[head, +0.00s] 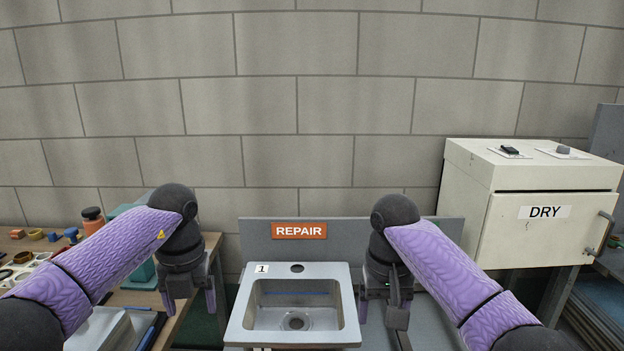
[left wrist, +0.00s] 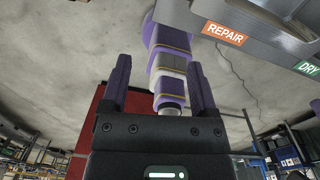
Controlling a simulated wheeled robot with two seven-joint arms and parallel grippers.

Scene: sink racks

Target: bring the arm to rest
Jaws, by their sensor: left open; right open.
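My left gripper (head: 190,298) hangs pointing down to the left of the sink, near the right edge of the wooden table. Its two purple fingers are apart in the left wrist view (left wrist: 161,85), and I see nothing held between them. My right gripper (head: 382,308) hangs pointing down just right of the sink, over the grey worktop. It is open, and no held thing shows at it. Both purple arms reach in from the lower corners of the head view.
A sink (head: 297,336) marked 1 stands between the grippers, below a REPAIR sign (head: 299,231). A cream DRY cabinet (head: 545,232) stands at right.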

